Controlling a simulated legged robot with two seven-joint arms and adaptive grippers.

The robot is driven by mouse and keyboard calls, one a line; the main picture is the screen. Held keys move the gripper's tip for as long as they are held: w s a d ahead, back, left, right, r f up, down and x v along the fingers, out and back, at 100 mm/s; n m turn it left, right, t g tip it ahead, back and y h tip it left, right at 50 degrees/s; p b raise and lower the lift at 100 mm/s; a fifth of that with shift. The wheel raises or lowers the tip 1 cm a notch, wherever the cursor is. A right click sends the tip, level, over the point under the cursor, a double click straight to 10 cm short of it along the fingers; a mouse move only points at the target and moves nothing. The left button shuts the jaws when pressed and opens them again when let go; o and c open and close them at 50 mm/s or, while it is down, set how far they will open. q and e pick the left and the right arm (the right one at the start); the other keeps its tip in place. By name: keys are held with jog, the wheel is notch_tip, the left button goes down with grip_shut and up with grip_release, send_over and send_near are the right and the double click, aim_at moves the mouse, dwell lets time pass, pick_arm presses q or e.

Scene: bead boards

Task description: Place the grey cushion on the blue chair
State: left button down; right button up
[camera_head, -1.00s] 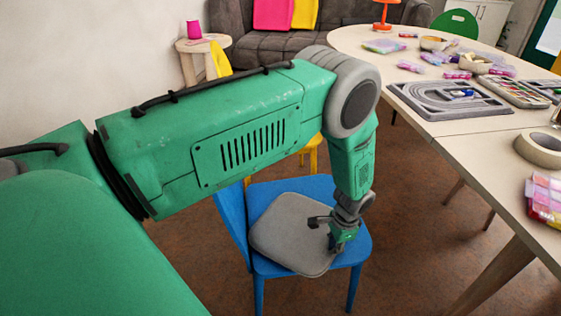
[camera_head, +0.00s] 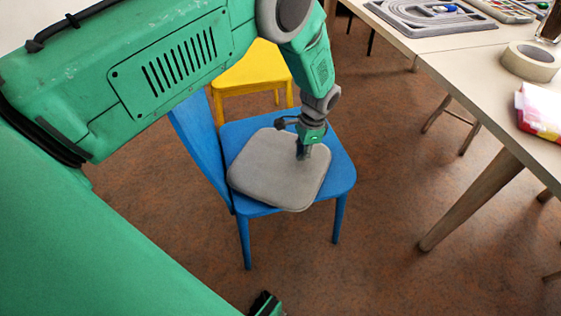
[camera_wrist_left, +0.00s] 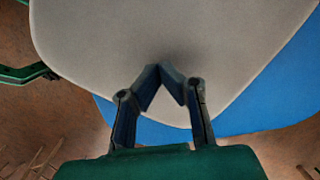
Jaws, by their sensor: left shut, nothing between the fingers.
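The grey cushion (camera_head: 272,172) lies flat on the seat of the blue chair (camera_head: 341,178), turned a little against the seat's edges. Its near left corner reaches the seat's front edge. My left gripper (camera_head: 304,157) points down at the cushion's right part, with its fingertips together and nothing between them. In the left wrist view the fingertips (camera_wrist_left: 163,66) meet over the cushion (camera_wrist_left: 150,35), and the blue seat (camera_wrist_left: 270,100) shows beyond its edge. I cannot tell whether the fingertips touch the cushion. Only a dark green piece, perhaps my right gripper, shows at the bottom edge of the head view.
A yellow chair (camera_head: 255,70) stands just behind the blue one. The brown floor in front is clear.

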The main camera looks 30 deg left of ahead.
aim_at(278, 166)
pick_arm(q)
jog(key=s+a, duration=0.5)
jog(key=shift+a+f+b, duration=0.1)
jog(key=shift+f+b, duration=0.15)
jog(key=shift+b, duration=0.15)
jog(key=shift+w+d+f+b, duration=0.1)
jog(key=shift+d+f+b, duration=0.1)
jog(key=shift+f+b, duration=0.2)
jog(key=shift+d+f, duration=0.25)
jog(key=shift+d, duration=0.15)
pick_arm(e)
jog(key=shift+a+f, duration=0.1)
jog(key=shift+f, duration=0.7)
pick_arm(q)
jog(key=shift+a+f, duration=0.1)
jog(key=shift+a, duration=0.1)
pick_arm(e)
jog(key=shift+a, duration=0.2)
